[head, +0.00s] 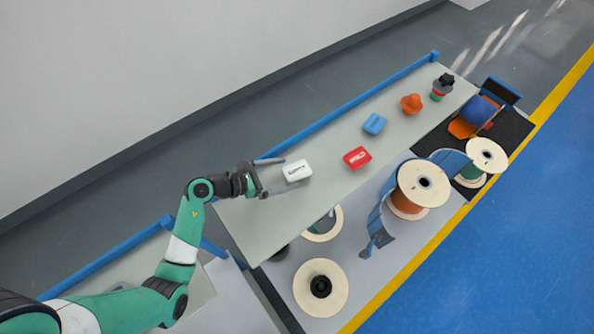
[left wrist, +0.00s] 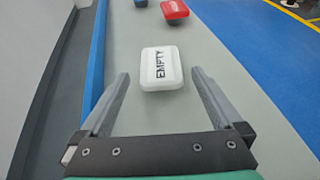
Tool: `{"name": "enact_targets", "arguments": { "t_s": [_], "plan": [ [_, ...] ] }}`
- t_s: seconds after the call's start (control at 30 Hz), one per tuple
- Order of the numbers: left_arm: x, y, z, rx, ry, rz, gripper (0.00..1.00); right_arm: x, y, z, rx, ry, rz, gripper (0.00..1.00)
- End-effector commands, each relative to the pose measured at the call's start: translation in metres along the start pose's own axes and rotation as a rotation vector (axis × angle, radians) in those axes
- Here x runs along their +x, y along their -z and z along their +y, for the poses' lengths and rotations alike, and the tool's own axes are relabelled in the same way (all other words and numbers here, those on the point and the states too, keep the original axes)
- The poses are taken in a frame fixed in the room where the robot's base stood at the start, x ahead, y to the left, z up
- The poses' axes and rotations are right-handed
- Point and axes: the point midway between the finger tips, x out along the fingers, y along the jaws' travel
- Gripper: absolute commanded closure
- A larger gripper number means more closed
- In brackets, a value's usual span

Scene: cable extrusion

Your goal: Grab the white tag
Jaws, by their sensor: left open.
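The white tag (head: 297,171) is a small rounded block on the near end of the grey-green table. In the left wrist view the white tag (left wrist: 162,68) shows the black word EMPTY and lies just ahead of the fingertips, centred between them. My left gripper (head: 283,174) is open with nothing held, its fingers pointing at the tag. In the left wrist view the left gripper (left wrist: 160,84) shows its two grey fingers spread wide on either side of the gap. My right gripper is not in view.
A red tag (head: 357,158), a blue tag (head: 374,124), an orange knob (head: 411,103) and a dark stacked piece (head: 442,87) stand farther along the table (head: 262,230). A blue rail (head: 345,104) edges its far side. Cable reels (head: 321,287) stand below on the right.

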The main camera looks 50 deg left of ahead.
Motion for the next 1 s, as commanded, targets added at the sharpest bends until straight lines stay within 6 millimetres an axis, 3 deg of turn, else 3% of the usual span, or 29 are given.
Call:
{"name": "enact_targets", "arguments": {
  "t_s": [0.27,0.53,1.0],
  "plan": [
    [0.044,0.001,-0.002,0.0,0.003,0.0,0.0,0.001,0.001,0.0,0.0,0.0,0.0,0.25],
    [0.048,0.0,-0.001,0.0,0.0,0.0,0.0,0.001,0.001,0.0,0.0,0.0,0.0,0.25],
    [0.048,0.001,-0.001,0.0,0.0,0.0,0.85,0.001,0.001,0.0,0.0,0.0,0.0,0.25]
  ]
}}
